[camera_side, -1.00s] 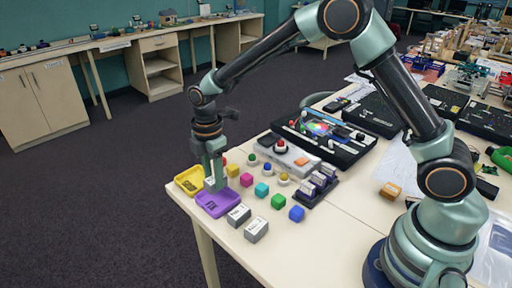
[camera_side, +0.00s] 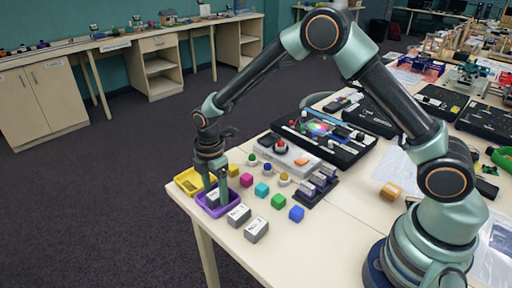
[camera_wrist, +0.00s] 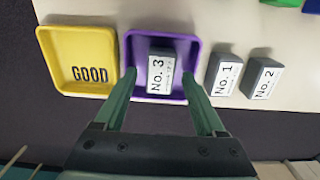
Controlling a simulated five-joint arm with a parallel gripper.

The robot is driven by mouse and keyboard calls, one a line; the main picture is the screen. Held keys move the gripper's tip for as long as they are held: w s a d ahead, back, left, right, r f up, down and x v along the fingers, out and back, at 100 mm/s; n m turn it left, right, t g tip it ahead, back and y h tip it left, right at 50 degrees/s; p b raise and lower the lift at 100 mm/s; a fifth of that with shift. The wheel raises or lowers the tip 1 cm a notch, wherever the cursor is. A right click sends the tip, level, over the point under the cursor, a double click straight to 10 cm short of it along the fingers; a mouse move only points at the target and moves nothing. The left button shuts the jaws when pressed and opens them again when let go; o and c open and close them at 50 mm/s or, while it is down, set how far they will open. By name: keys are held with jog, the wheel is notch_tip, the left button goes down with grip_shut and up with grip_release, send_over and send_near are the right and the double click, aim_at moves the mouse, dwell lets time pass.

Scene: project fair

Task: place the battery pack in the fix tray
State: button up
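The purple tray (camera_side: 230,211) lies at the table's front left corner and also shows in the wrist view (camera_wrist: 136,88). Its lettering is covered now. A dark grey battery pack with a white "No. 3" label (camera_wrist: 158,74) is inside it, and it also shows in the side view (camera_side: 212,197). My gripper (camera_wrist: 159,74) is open, with one finger on each side of the pack and a gap on both sides. In the side view my gripper (camera_side: 216,197) reaches down into the tray.
A yellow "GOOD" tray (camera_wrist: 80,60) sits left of the purple one. Packs "No. 1" (camera_wrist: 224,75) and "No. 2" (camera_wrist: 262,78) stand to its right. Several coloured cubes, such as a blue one (camera_side: 296,213), lie beyond. The table edge is close by.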

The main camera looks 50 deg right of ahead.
notch_tip(320, 180, up, 11)
notch_tip(320, 180, up, 6)
jog(key=r+m+t, duration=0.1)
jog(key=m, duration=0.2)
send_over(215, 194)
jog(key=s+d, duration=0.2)
jog(key=d, duration=0.1)
jog(key=s+d+r+m+t, duration=0.2)
jog(key=s+d+m, duration=0.2)
jog(key=s+m, duration=0.3)
jog(key=s+d+r+m+t, duration=0.2)
jog(key=s+d+m, duration=0.3)
jog(key=s+m, duration=0.3)
jog(key=shift+d+r+t, duration=0.3)
jog(key=shift+r, duration=0.2)
jog(key=shift+o, duration=0.2)
jog(key=shift+s, duration=0.1)
